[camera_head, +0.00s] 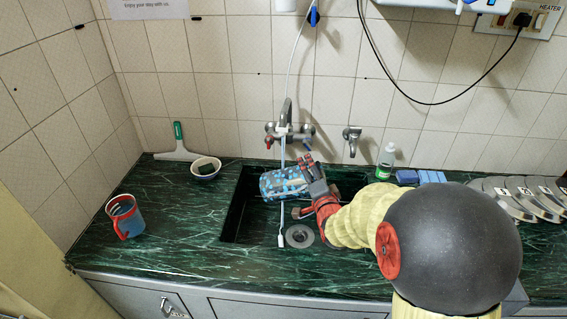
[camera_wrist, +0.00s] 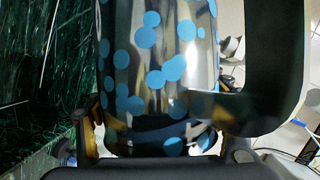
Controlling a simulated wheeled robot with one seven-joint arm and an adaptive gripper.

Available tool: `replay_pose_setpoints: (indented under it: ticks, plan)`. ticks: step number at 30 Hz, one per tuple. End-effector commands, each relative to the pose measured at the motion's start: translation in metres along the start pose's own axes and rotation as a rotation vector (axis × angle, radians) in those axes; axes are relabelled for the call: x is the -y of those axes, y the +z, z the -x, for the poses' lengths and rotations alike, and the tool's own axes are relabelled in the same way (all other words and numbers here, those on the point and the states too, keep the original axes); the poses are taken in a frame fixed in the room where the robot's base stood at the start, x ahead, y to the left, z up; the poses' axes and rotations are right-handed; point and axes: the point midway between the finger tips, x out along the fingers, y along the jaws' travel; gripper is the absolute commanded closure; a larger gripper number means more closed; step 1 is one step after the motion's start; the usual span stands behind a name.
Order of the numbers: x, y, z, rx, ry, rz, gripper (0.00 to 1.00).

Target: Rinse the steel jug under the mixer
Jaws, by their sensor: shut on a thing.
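The steel jug (camera_head: 280,185), covered in blue dots, is held over the sink (camera_head: 236,213), just below the mixer (camera_head: 288,128). It lies tilted nearly onto its side. My gripper (camera_head: 318,188) is shut on it at its right end in the head view. In the wrist view the jug (camera_wrist: 150,55) fills the middle, between my fingers, with its black handle (camera_wrist: 285,75) to the right. I cannot tell whether water runs from the mixer. The jug's inside is hidden.
A thin white tube hangs into the sink.

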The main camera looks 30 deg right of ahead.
Motion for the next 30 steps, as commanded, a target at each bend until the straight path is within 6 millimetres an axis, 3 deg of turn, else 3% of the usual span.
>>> replay_pose_setpoints:
  ticks: [17,30]
  plan:
    - [0.007,-0.002,0.010,-0.001,-0.003,0.000,0.89]
    - [0.033,-0.012,0.015,-0.001,-0.002,0.000,0.89]
